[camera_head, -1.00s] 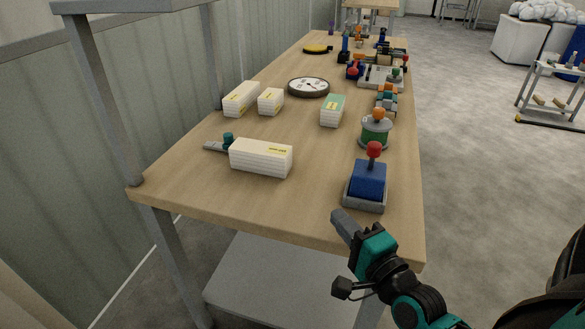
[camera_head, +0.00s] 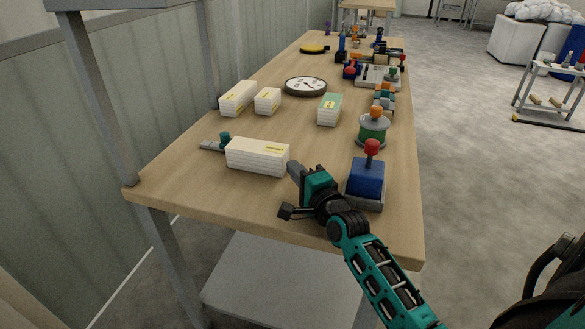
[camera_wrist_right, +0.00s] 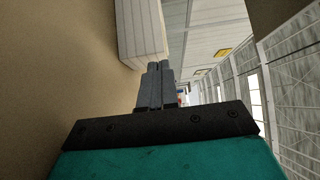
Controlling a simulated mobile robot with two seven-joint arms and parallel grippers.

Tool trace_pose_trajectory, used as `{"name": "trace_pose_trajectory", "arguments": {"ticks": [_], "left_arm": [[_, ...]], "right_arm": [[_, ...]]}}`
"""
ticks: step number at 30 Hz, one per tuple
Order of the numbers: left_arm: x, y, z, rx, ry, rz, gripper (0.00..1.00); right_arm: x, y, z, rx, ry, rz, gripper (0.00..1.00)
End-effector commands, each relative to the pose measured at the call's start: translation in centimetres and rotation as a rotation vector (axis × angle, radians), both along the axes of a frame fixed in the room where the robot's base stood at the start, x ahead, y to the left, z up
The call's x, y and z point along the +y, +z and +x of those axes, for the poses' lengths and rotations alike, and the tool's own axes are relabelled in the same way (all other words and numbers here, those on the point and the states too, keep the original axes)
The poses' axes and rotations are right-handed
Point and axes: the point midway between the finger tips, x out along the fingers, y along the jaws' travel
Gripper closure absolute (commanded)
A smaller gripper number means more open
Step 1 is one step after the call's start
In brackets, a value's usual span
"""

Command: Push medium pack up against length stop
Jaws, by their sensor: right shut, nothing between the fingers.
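A long white pack with a yellow label (camera_head: 257,157) lies near the table's front edge; I take it as the medium pack. A grey bar with a teal knob (camera_head: 212,146), which looks like the length stop, is at the pack's left end, partly hidden by it; I cannot tell whether they touch. My right gripper (camera_head: 292,168) is shut and empty, its tips at the pack's right end. In the right wrist view the shut fingers (camera_wrist_right: 154,72) point at a white pack (camera_wrist_right: 142,30); whether they touch it is unclear. My left gripper is out of view.
A blue block with a red knob (camera_head: 366,178) stands close to the right of my gripper. Two white packs (camera_head: 238,98) (camera_head: 267,101), a green-topped pack (camera_head: 330,109), a round dial (camera_head: 306,87) and a green spool (camera_head: 373,130) stand farther back. The wooden table (camera_head: 205,190) is clear at front left.

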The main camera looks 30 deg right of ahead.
Motion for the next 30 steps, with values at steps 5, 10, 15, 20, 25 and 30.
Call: {"name": "trace_pose_trajectory", "arguments": {"ticks": [5, 10, 15, 20, 25, 30], "left_arm": [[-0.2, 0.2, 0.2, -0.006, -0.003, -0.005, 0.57], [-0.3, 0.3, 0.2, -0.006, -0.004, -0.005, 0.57], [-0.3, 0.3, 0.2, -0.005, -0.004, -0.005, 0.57], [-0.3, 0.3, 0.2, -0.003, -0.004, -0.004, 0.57], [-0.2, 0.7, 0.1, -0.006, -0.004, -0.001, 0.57], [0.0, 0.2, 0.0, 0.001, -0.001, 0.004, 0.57]], "right_arm": [[-0.1, 0.0, 1.5, -0.001, 0.0, 0.0, 1.0], [-0.2, 0.0, 1.8, 0.0, 0.0, -0.001, 1.0], [-0.2, 0.0, 1.8, 0.0, 0.0, -0.001, 1.0], [0.1, 0.1, 2.2, 0.0, 0.0, 0.002, 1.0], [1.7, 0.2, 3.9, -0.001, 0.0, 0.004, 1.0], [2.0, 0.0, 4.3, 0.0, 0.0, 0.0, 1.0]]}}
